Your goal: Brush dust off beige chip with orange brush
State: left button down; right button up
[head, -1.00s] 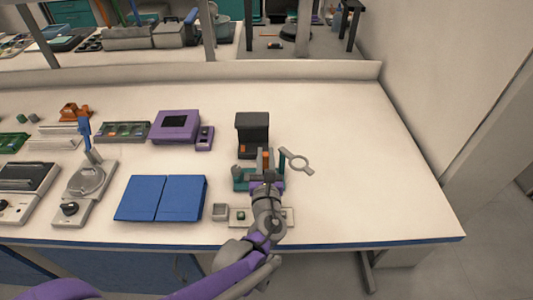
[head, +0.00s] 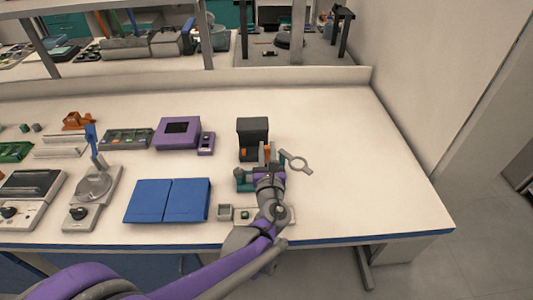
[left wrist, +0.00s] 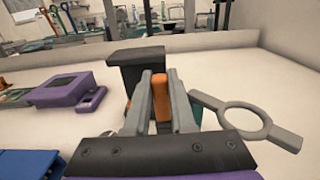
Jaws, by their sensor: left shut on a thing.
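My left gripper (head: 268,158) is over the right part of the table, in front of a black block-shaped stand. In the left wrist view, its two grey fingers (left wrist: 161,88) are shut on the upright orange brush (left wrist: 161,90). The brush shows as a small orange strip (head: 267,149) in the head view; its lower end is hidden. A teal holder (head: 242,181) stands beside and below the gripper, partly hidden. A pale flat plate (head: 259,222) with a small green piece (head: 245,215) lies near the front edge, partly behind my arm. I cannot make out the beige chip. My right gripper is not in view.
The black stand (head: 252,131) is just behind the gripper. A grey ring-shaped tool (head: 296,162) is to its right. A small grey box (head: 225,212), blue case (head: 168,201) and purple device (head: 177,132) are to the left. The table's right side is clear.

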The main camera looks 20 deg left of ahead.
pick_arm(q)
jog(key=shift+s+r, duration=0.15)
jog(key=shift+r, duration=0.55)
notch_tip(320, 180, up, 2)
jog(key=shift+p, duration=1.1)
jog(key=shift+r+p, duration=0.5)
jog(key=shift+r, duration=0.3)
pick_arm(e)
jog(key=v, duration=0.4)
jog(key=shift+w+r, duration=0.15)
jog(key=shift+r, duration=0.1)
pick_arm(q)
jog(key=s+a+r+p, duration=0.1)
jog(key=p, duration=0.4)
jog(key=s+a+p, duration=0.1)
jog(key=p, duration=0.5)
jog(key=shift+s+r+p, duration=0.3)
jog(key=shift+r, duration=0.05)
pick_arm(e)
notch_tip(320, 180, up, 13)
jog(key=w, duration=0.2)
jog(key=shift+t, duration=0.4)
pick_arm(q)
jog(key=shift+s, duration=0.1)
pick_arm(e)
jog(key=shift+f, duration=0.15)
